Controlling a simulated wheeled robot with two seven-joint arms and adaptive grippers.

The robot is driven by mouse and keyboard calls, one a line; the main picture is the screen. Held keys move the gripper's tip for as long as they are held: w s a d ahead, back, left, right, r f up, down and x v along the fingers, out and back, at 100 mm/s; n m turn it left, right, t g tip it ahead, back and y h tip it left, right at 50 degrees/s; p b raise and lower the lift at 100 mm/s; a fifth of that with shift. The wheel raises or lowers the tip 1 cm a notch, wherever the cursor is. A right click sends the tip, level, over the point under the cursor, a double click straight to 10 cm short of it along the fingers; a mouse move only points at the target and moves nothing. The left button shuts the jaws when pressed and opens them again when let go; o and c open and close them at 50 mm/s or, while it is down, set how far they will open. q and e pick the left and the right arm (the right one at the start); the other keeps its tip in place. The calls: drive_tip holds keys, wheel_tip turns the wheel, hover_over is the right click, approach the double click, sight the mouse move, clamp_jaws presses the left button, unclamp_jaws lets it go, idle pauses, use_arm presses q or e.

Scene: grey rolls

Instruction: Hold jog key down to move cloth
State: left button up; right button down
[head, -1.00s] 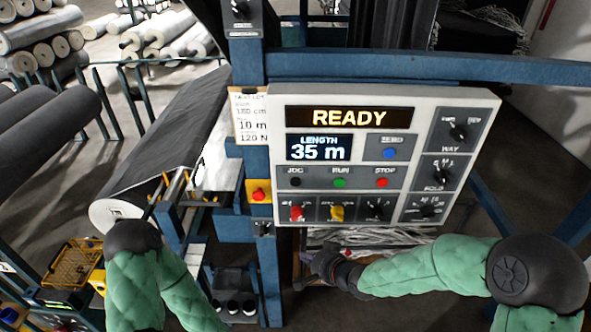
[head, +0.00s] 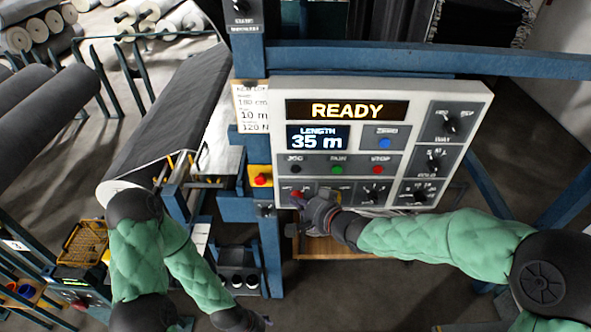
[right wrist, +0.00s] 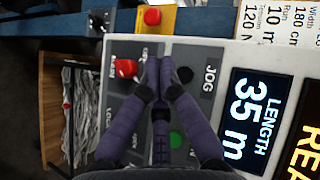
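The control panel (head: 440,95) fills the middle of the head view and reads READY and 35 m. The black jog key (head: 295,169) sits under its JOG label; in the right wrist view the key (right wrist: 184,75) is just right of my fingertips. My right gripper (head: 298,201) is at the panel's lower left, below the jog key. In the right wrist view its fingers (right wrist: 158,65) are together and empty, between the key and a red knob (right wrist: 125,68). Contact cannot be told. Dark grey cloth (head: 185,105) lies on the machine at left. My left gripper (head: 262,320) is low, its fingers unclear.
Green run (head: 337,170) and red stop (head: 381,170) buttons sit right of the jog key. A red button on a yellow box (head: 261,180) is left of the panel. A wooden tray (head: 340,246) is below.

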drive_tip(key=p, duration=0.2)
approach(291, 171)
drive_tip(key=w+a+f, duration=0.1)
drive_tip(key=a+f, duration=0.2)
drive_tip(key=a, duration=0.1)
drive_tip(key=shift+w+r+p, duration=0.1)
drive_tip(key=shift+w+p, duration=0.3)
drive_tip(key=shift+w, duration=0.65)
idle(0.4)
drive_tip(key=shift+w+r+p, duration=0.1)
drive_tip(key=shift+w+p, duration=0.15)
drive_tip(key=shift+p, duration=0.1)
drive_tip(key=shift+w, duration=0.2)
drive_tip(key=shift+w+p, duration=0.4)
drive_tip(key=shift+p, duration=0.05)
idle(4.6)
